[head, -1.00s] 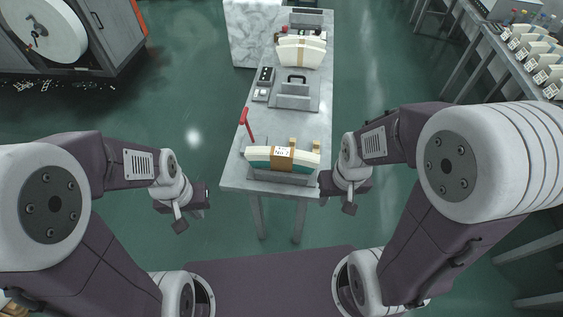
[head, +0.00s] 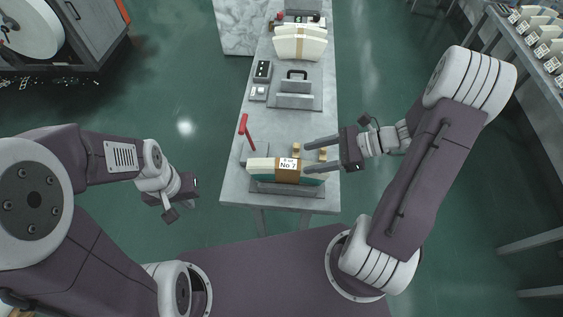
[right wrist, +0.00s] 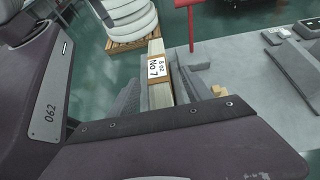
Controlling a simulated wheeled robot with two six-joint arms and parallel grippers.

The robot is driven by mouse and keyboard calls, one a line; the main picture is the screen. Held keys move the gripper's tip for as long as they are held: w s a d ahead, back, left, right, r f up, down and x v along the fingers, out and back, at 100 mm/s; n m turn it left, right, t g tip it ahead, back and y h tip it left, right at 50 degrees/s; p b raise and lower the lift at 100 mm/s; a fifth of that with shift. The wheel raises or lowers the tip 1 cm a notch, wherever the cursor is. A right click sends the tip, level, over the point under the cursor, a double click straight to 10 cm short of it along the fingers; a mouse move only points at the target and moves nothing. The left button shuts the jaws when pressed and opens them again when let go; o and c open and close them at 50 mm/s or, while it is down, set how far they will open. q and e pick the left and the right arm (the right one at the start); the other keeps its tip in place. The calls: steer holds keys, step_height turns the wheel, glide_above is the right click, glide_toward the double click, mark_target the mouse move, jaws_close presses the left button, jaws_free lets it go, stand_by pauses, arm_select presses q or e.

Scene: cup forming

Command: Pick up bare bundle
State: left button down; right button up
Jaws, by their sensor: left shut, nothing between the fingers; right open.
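A cream paper bundle (head: 259,169) with a brown band and a "No 7" label stands in a grey holder (head: 285,189) at the table's near end. It also shows in the right wrist view (right wrist: 155,48). My right gripper (head: 305,157) is open, its fingers reaching in from the right over the bundle's right part. In the right wrist view the fingers (right wrist: 158,68) lie either side of the bundle; contact cannot be told. My left gripper (head: 187,188) is shut and empty, left of the table.
A red lever (head: 245,128) and small brass blocks (head: 323,154) stand by the near holder. A grey fixture with a black handle (head: 296,88) and a control box (head: 263,71) stand mid-table. A side table (head: 530,60) holds more bundles at the right.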

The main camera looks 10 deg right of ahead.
mark_target(291, 164)
steer(key=shift+s+d+r+t, duration=0.15)
steer(key=shift+s+d, duration=0.15)
steer(key=shift+s, duration=0.25)
steer(key=shift+s+d+r+t, duration=0.15)
steer(key=shift+s+d, duration=0.1)
steer(key=shift+s, duration=0.3)
steer(key=x, duration=0.2)
steer(key=w+x, duration=0.1)
steer(key=x, duration=0.1)
steer(key=shift+a+f, duration=0.1)
steer(key=shift+f, duration=0.05)
steer(key=shift+w+f, duration=0.1)
steer(key=shift+a, duration=0.15)
steer(key=x, duration=0.4)
steer(key=shift+a, duration=0.15)
steer(key=shift+w+a+f, duration=0.15)
steer(key=shift+a+f, duration=0.05)
steer(key=shift+a, duration=0.05)
arm_select(q)
steer(key=shift+s, duration=0.6)
arm_select(e)
steer(key=shift+d, duration=0.1)
steer(key=c, duration=0.3)
jaws_close()
